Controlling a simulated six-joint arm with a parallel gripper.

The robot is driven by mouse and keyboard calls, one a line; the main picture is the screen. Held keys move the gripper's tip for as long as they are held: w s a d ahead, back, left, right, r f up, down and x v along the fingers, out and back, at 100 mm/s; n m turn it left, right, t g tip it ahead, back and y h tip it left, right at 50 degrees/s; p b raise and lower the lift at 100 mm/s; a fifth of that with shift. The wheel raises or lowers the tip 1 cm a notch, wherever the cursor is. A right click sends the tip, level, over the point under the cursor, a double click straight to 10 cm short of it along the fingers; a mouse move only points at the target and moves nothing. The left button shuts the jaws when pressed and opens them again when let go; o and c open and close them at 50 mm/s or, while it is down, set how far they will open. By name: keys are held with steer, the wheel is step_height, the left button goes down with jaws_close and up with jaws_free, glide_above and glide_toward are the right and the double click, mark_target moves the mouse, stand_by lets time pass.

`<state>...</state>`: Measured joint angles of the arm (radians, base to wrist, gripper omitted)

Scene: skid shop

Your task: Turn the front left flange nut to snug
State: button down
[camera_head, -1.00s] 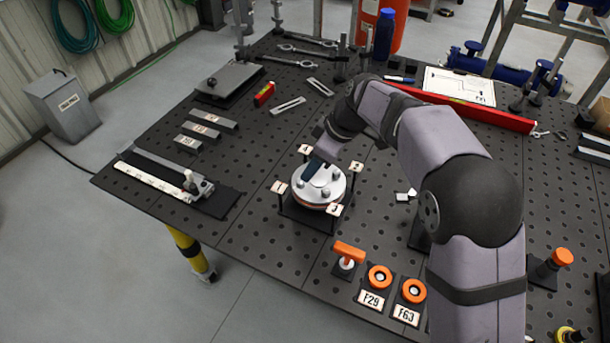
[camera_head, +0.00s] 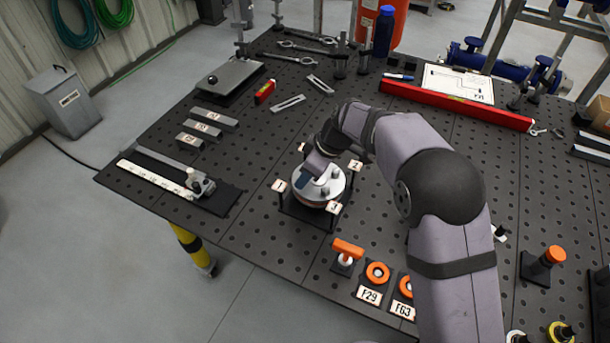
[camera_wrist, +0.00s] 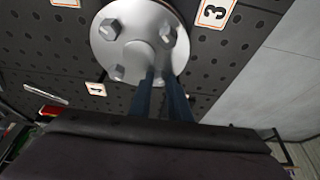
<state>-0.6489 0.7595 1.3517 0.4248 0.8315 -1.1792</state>
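A round silver flange (camera_head: 326,193) stands on a black fixture with number tags on posts around it. In the wrist view, the flange (camera_wrist: 133,58) shows a central hub and three hex nuts: upper left (camera_wrist: 110,28), upper right (camera_wrist: 168,33) and lower left (camera_wrist: 118,72). My gripper (camera_head: 304,183) points down at the flange's left front side, near the tag at its left. In the wrist view, the two dark blue fingers of my gripper (camera_wrist: 160,78) have a narrow gap and reach the flange's near edge. They hide the nut there, so contact is unclear.
Tag 3 (camera_head: 333,208) and the left tag (camera_head: 278,185) stand close to my gripper. An orange-handled tool (camera_head: 347,251) and an orange ring (camera_head: 378,272) are at the table's front. A rail with a clamp (camera_head: 165,173) lies left.

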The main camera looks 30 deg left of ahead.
steer(key=shift+m, duration=0.4)
steer(key=m, duration=0.1)
steer(key=m+t+b, duration=0.1)
steer(key=shift+s+m, duration=0.25)
steer(key=shift+m, duration=0.15)
steer(key=m, duration=0.1)
steer(key=m+t, duration=0.1)
steer(key=m, duration=0.1)
steer(key=m+t+h, duration=0.1)
steer(key=m, duration=0.1)
steer(key=shift+s+a, duration=0.2)
steer(key=shift+a, duration=0.05)
steer(key=m, duration=0.1)
steer(key=m+h+b, duration=0.1)
steer(key=m, duration=0.1)
steer(key=m+t+b, duration=0.1)
steer(key=shift+s+a+f+m+h, duration=0.1)
steer(key=shift+a+m+h, duration=0.15)
steer(key=shift+m+h, duration=0.05)
steer(key=shift+a+r+m+t+h+b, duration=0.15)
steer(key=shift+m+h+b, duration=0.2)
steer(key=shift+m+b, duration=0.5)
steer(key=shift+r+m+t+h+b, duration=0.15)
steer(key=shift+m+h+b, duration=0.25)
steer(key=shift+m, duration=0.75)
steer(key=shift+f, duration=0.1)
steer(key=c, duration=1.9)
jaws_free()
